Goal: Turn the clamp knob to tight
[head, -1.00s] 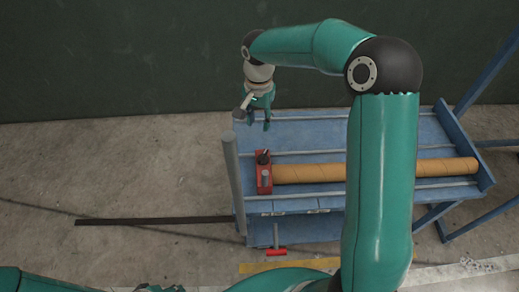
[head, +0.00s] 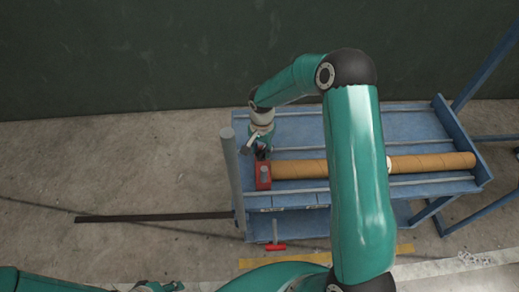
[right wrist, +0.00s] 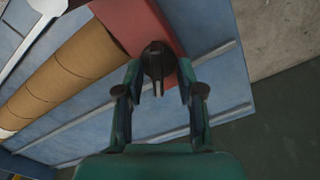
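The red clamp (head: 263,180) sits at the left end of the tan roll on the blue bench; it also shows at the top of the right wrist view (right wrist: 150,22). Its dark clamp knob (right wrist: 158,62) has a slotted or pronged end pointing toward my wrist. My right gripper (right wrist: 160,68) is open, with one finger on each side of the knob; small gaps seem to remain. In the head view my right gripper (head: 260,152) is over the knob and mostly hides it. Parts of my left arm's end (head: 158,287) show at the bottom edge, too cut off to read.
The tan segmented roll (head: 430,163) lies along the blue bench (head: 410,124). A grey upright post (head: 230,165) stands close left of the clamp. A red-handled tool (head: 275,247) is at the bench's front. A dark bar (head: 150,218) lies on the floor at left.

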